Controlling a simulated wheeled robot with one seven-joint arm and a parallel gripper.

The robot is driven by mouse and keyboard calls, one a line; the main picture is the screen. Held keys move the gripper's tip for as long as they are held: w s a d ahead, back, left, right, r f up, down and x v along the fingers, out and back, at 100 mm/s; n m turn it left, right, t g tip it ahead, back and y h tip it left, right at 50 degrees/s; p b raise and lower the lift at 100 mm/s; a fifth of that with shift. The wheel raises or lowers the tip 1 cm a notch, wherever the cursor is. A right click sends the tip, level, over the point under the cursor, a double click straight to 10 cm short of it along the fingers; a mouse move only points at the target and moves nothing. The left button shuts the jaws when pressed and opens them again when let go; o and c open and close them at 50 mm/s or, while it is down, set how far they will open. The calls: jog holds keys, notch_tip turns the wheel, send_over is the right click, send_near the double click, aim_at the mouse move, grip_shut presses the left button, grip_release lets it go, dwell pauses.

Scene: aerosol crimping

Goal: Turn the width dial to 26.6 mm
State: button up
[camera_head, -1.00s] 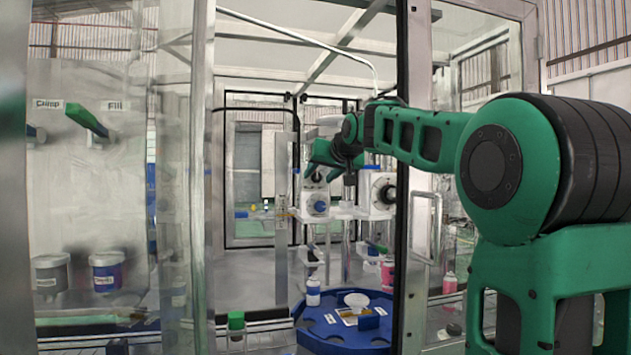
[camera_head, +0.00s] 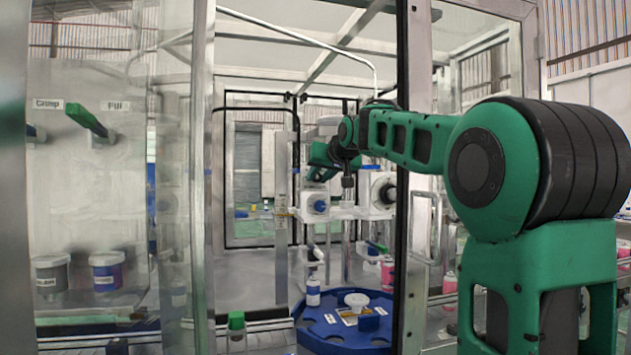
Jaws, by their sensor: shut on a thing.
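My gripper (camera_head: 314,176) is inside the glazed cabinet, at the far end of my green and black arm. It is at the front of the white crimping machine (camera_head: 345,212), just above a blue knob (camera_head: 320,206) on a pale block. Its jaws are shut on a small part there, which appears to be the width dial. The fingers and wrist hide most of that part, and no scale or number can be read. A round dark-and-white fitting (camera_head: 384,193) faces out on the machine to the right of the gripper.
A blue turntable (camera_head: 318,334) below carries a can (camera_head: 313,291) and a white disc (camera_head: 356,299). The dark door post (camera_head: 403,230) stands close beside my arm. Levers under "Crimp" and "Fill" labels (camera_head: 88,121) are behind glass at left.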

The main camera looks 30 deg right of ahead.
jog(key=shift+a, duration=0.1)
jog(key=n+h, duration=0.1)
jog(key=n, duration=0.2)
jog(key=shift+a+g+h, duration=0.2)
jog(key=shift+g+h, duration=0.1)
jog(key=shift+h, duration=0.1)
jog(key=n+h, duration=0.2)
jog(key=n, duration=0.1)
jog(key=shift+w+a+f, duration=0.1)
jog(key=shift+a, duration=0.05)
jog(key=n+h, duration=0.1)
jog(key=n, duration=0.1)
jog(key=n+h, duration=0.1)
jog(key=n, duration=0.1)
jog(key=shift+a+f+h, duration=0.1)
jog(key=shift+f+h, duration=0.1)
jog(key=shift+h, duration=0.1)
jog(key=shift+f+n+h, duration=0.1)
jog(key=shift+n+h, duration=0.5)
jog(key=shift+n, duration=0.7)
jog(key=shift+f+n+t, duration=0.1)
jog(key=shift+n+t, duration=0.2)
jog(key=shift+t, duration=0.1)
jog(key=o, duration=1)
jog(key=shift+w, duration=0.1)
jog(key=shift+o, duration=0.2)
